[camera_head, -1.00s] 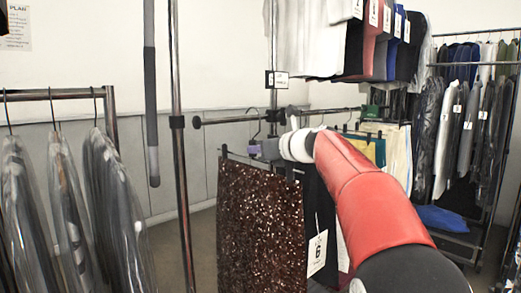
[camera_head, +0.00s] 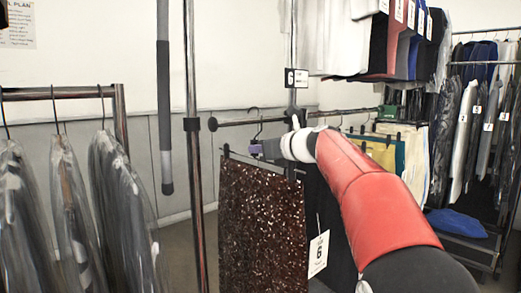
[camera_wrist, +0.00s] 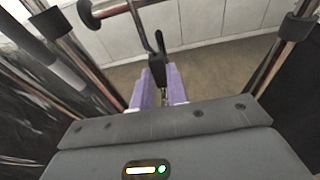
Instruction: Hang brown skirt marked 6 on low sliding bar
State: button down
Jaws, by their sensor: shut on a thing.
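The brown sequined skirt (camera_head: 262,225) hangs below my gripper from a dark clip hanger. A white tag (camera_head: 318,254) reading 6 hangs at its right edge. My gripper (camera_head: 256,150) is shut on the hanger, below the low bar (camera_head: 235,122). The hanger hook (camera_head: 256,118) reaches up to the bar's height near its left end. In the wrist view, the purple fingers of my gripper (camera_wrist: 161,80) close on the hanger's neck, and the hook (camera_wrist: 156,42) is close to the bar (camera_wrist: 125,7). I cannot tell whether the hook rests on the bar.
A sign (camera_head: 297,78) reading 6 is on the post above the bar. Yellow and cream garments (camera_head: 385,150) hang further right. Bagged clothes (camera_head: 70,210) hang on a left rack. A vertical post (camera_head: 192,130) stands just left of the bar's knobbed end.

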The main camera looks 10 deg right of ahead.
aim_at(242, 155)
jog(key=shift+r, duration=0.15)
jog(key=shift+r+x, duration=0.25)
jog(key=shift+x, duration=0.9)
jog(key=shift+r+x, duration=0.25)
jog(key=shift+x, duration=0.95)
jog(key=shift+r+x, duration=0.2)
jog(key=shift+x, duration=0.95)
jog(key=shift+w+a, duration=0.2)
jog(key=shift+f, duration=0.1)
jog(key=shift+f+b, duration=1)
jog(key=shift+f, duration=0.45)
jog(key=c, duration=1.4)
grip_release()
jog(key=shift+c, duration=0.2)
jog(key=shift+o, duration=0.7)
jog(key=shift+f, duration=0.15)
